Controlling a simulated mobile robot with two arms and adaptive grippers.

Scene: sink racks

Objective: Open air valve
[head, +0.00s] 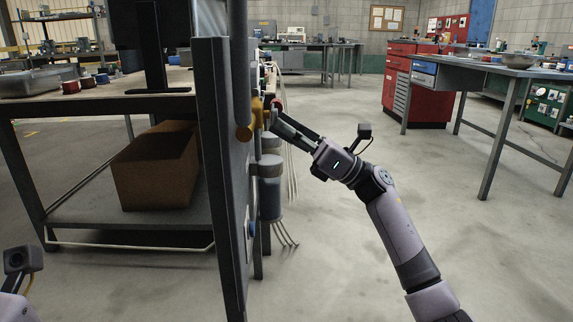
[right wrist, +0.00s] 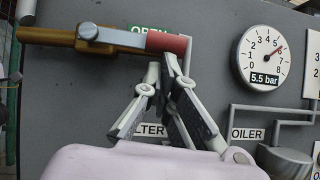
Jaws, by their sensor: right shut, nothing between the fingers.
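The air valve (right wrist: 88,34) is a brass body on a grey panel, with a grey lever ending in a red grip (right wrist: 167,43). The lever lies nearly level, in line with the brass pipe. A green "OPEN" label (right wrist: 140,29) shows just behind the lever, partly covered. My right gripper (right wrist: 165,68) is shut and empty, its fingertips just below the red grip; I cannot tell whether they touch it. In the head view the right gripper (head: 275,115) reaches the panel side beside the yellow brass valve (head: 249,122). My left gripper is outside the view.
A round gauge (right wrist: 264,54) labelled 5.5 bar sits right of the valve, above pipes and an "OILER" label (right wrist: 247,134). The panel edge (head: 220,170) stands beside a bench holding a brown box (head: 152,180). Open floor lies to the right, before a workbench (head: 490,66).

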